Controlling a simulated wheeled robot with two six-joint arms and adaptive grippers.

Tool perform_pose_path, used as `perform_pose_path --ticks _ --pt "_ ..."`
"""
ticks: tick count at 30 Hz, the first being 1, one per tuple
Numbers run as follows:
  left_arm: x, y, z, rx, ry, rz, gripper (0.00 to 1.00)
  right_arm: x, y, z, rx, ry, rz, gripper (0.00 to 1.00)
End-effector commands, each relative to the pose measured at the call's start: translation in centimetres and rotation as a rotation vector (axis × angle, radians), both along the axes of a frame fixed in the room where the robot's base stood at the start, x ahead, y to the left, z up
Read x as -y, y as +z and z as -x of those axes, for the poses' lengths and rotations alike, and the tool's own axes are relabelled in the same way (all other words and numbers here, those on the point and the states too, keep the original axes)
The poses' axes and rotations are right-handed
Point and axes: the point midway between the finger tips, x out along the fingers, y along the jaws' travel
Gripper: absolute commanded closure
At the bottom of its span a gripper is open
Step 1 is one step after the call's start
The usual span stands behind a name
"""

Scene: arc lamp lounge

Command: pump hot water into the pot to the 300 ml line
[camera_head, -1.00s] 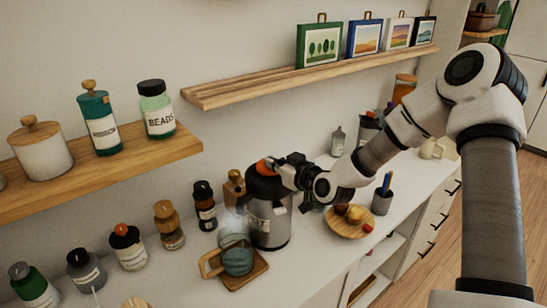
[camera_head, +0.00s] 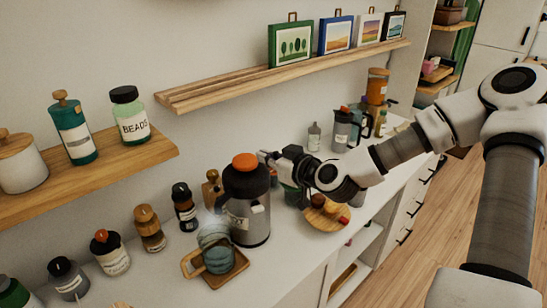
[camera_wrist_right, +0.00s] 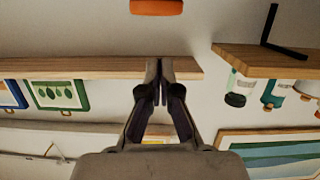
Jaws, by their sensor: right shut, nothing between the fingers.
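The pump flask (camera_head: 254,222) is dark on top with a grey body and a label. Its orange pump button (camera_head: 245,161) stands raised on top and also shows at the top edge of the right wrist view (camera_wrist_right: 157,6). The glass pot (camera_head: 217,256) with a wooden handle sits below the flask's spout side, on a square wooden tray (camera_head: 238,270). It looks bluish; its level and marks are too small to read. My right gripper (camera_head: 265,157) is shut and empty, just right of the button. In the wrist view its fingertips (camera_wrist_right: 160,68) meet, apart from the button. My left gripper is out of view.
Several jars and bottles stand left of the flask, including an amber jar (camera_head: 150,230). A round wooden plate (camera_head: 325,214) with food lies right, under my right arm. A picture ledge (camera_head: 280,78) and a jar shelf (camera_head: 110,170) are on the wall above.

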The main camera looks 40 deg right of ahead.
Motion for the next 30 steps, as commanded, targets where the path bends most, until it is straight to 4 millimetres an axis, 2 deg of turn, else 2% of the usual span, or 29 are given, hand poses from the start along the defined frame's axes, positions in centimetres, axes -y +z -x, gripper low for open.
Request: perform_pose_path --ticks 3,9,30 --pt "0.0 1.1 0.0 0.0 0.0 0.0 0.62 0.3 0.7 1.4 0.002 -0.005 -0.009 1.0" --pt "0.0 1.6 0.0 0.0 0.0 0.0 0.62 0.2 0.8 2.4 0.001 0.0 -0.001 1.0" --pt "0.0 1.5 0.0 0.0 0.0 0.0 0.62 0.1 0.6 2.5 -0.003 -0.002 -0.024 1.0"
